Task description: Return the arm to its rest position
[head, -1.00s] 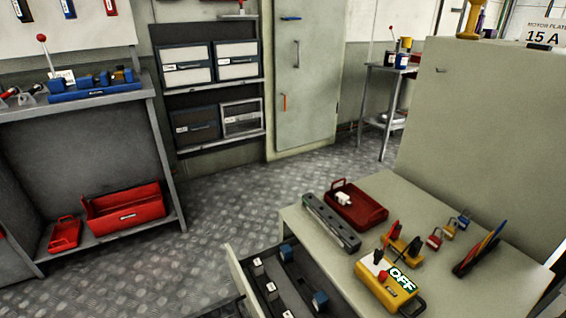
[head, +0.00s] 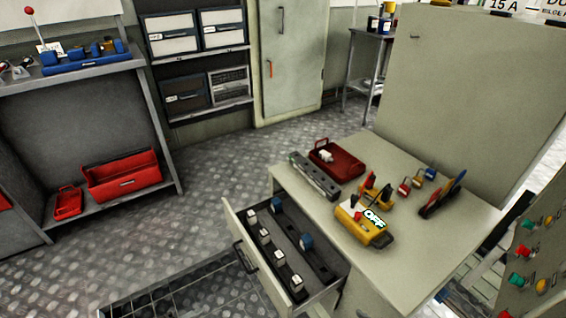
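Neither of my arms nor grippers shows in the head view. The cabinet top (head: 425,263) at the right holds a yellow box with an OFF label (head: 362,224), a red tray (head: 337,160) with a white piece in it, a long grey bar (head: 314,177) and several small padlocks. The cabinet's drawer (head: 238,222) stands pulled out on its left side. White and blue parts sit in rows inside it.
A bench (head: 72,75) stands at the left, with a red bin (head: 121,181) on its lower shelf. A tall grey-green cabinet (head: 465,110) rises behind the drawer cabinet. A panel with colored buttons (head: 540,240) is at the right edge. Open metal floor lies between.

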